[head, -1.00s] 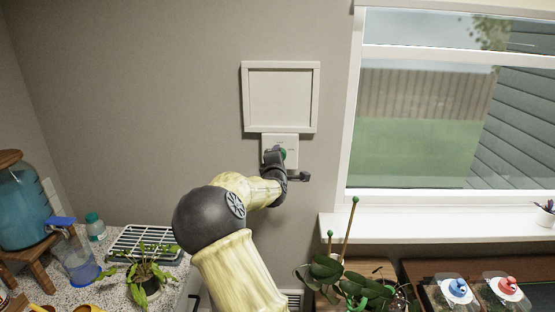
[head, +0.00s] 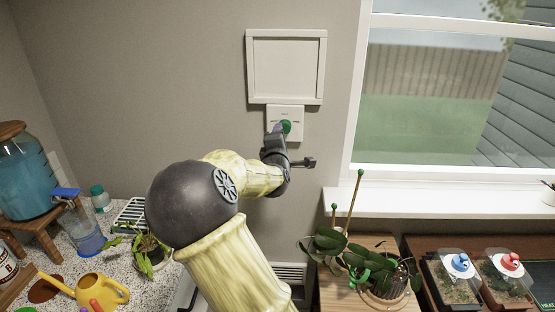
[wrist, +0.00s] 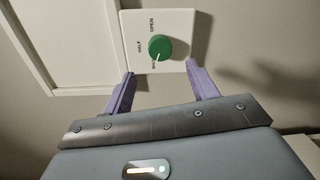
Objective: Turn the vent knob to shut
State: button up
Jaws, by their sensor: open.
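The vent knob (wrist: 160,47) is round and green, on a white plate (wrist: 180,20) marked OPEN, HALF and a third, lowest label that is hard to read. A pale pointer line on the knob points down toward that lowest label. In the head view the knob (head: 286,126) shows beside my gripper (head: 275,137). In the wrist view my gripper (wrist: 160,69) is open, its two purple fingers apart on either side below the knob. Nothing is between the fingers, and they do not appear to touch the knob.
A white framed vent panel (head: 286,66) is on the wall just above the plate. A window sill (head: 430,202) lies to the right. A potted orchid (head: 345,255) stands below right; a counter (head: 120,228) with a plant and yellow watering can (head: 98,290) is left.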

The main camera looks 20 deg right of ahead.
jog(key=v, duration=0.9)
jog(key=shift+s, duration=0.15)
jog(key=shift+a, duration=0.1)
jog(key=s+f+m+g+y+p, duration=0.1)
jog(key=s+f+m+g+y, duration=0.2)
jog(key=f, duration=0.4)
jog(key=s+f+m+g+y+p, duration=0.1)
jog(key=s+f+m+g, duration=0.35)
jog(key=f, duration=0.25)
jog(key=s+a+f+m+g+y, duration=0.1)
jog(key=s+a+m+g, duration=0.2)
jog(key=s, duration=0.5)
jog(key=s+a+f+m+g+y+p, duration=0.1)
jog(key=s+a+m+g+y, duration=0.1)
jog(key=s, duration=0.6)
jog(key=a+m+g, duration=0.1)
jog(key=a+m, duration=0.1)
jog(key=m, duration=0.1)
jog(key=shift+s+a, duration=0.15)
jog(key=shift+s, duration=0.25)
